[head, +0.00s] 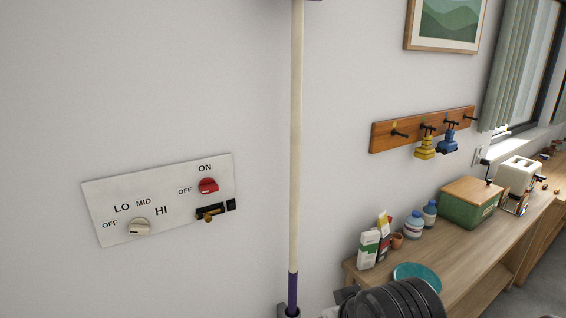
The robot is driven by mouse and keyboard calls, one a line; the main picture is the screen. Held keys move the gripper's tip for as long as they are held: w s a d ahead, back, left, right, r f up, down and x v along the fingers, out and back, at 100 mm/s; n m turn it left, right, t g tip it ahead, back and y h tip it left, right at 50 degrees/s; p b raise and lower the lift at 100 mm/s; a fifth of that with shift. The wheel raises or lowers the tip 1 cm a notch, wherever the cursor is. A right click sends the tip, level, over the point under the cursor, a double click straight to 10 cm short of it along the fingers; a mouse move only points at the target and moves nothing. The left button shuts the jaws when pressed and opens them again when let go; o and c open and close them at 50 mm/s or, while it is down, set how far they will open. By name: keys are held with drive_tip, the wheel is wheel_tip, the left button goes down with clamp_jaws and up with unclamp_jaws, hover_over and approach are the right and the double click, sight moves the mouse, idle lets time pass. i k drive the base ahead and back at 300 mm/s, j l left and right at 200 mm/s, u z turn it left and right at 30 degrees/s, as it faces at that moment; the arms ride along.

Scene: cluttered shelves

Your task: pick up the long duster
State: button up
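The long duster (296,140) stands upright in the middle of the head view, with a cream shaft and a purple lower section. A bit of purple shows at its top, cut off by the frame edge. My gripper (290,312) is at the bottom edge, where grey finger parts show on both sides of the purple section. The frame cuts off most of the gripper, so I cannot tell whether the fingers press on the duster. My dark ribbed arm (392,299) is to the right.
A wall panel (160,199) with knobs is on the left. A wooden table (455,251) on the right holds a teal plate (417,273), cartons, bottles, a green box (470,205) and a toaster (518,174). A hook rack (422,130) hangs above.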

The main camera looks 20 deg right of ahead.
sight(297, 8)
drive_tip(key=k+j+z, duration=0.1)
drive_tip(key=j+z, duration=0.2)
drive_tip(key=z, duration=0.15)
drive_tip(key=k+j+z, duration=0.1)
drive_tip(key=j+z, duration=0.15)
drive_tip(key=z, duration=0.15)
drive_tip(key=k+j+z, duration=0.15)
drive_tip(key=z, duration=0.3)
drive_tip(key=k+j+z, duration=0.2)
drive_tip(key=z, duration=0.2)
